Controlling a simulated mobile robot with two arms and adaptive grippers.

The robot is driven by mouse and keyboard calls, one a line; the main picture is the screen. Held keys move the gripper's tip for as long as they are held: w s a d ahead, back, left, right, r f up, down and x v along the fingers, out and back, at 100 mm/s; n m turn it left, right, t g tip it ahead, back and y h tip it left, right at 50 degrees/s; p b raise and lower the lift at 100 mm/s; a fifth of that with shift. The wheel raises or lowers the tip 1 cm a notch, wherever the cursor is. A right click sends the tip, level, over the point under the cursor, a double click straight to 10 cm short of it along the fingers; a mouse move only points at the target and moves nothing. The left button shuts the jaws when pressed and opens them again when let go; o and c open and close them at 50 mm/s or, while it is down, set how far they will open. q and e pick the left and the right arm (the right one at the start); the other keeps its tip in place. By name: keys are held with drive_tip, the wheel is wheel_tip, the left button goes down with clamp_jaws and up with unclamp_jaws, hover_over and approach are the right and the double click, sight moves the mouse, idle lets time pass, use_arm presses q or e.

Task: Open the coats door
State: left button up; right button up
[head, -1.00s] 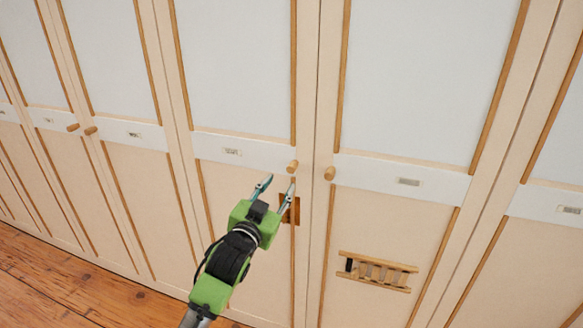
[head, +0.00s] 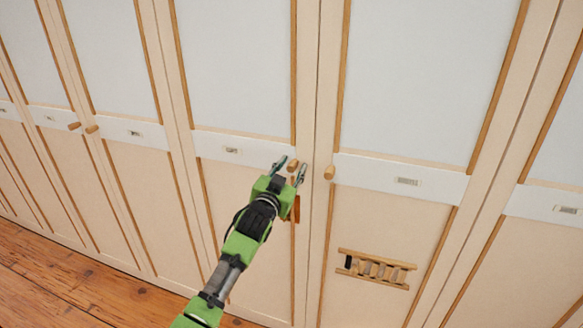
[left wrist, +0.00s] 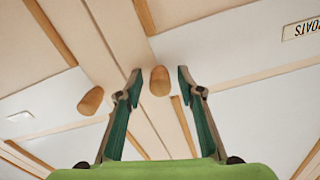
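The coats door (head: 240,65) is a shut cream cupboard door with a pale panel, wooden strips and a white middle band. Its label (left wrist: 300,28) reads COATS, upside down, in the left wrist view; it is too small to read in the head view. Its round wooden knob (head: 292,166) sits near the door's right edge and also shows in the left wrist view (left wrist: 159,81). My left gripper (head: 290,169) is open, with one fingertip on either side of the knob and visible gaps to it. My right gripper is not in view.
The neighbouring door on the right has its own knob (head: 329,172), close beside my left gripper, and a small ladder-like wooden piece (head: 375,269) on its lower part. More shut doors run left and right. The plank floor (head: 60,285) is clear at lower left.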

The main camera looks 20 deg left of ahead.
use_arm(q)
clamp_jaws()
drive_tip(key=shift+s, duration=0.15)
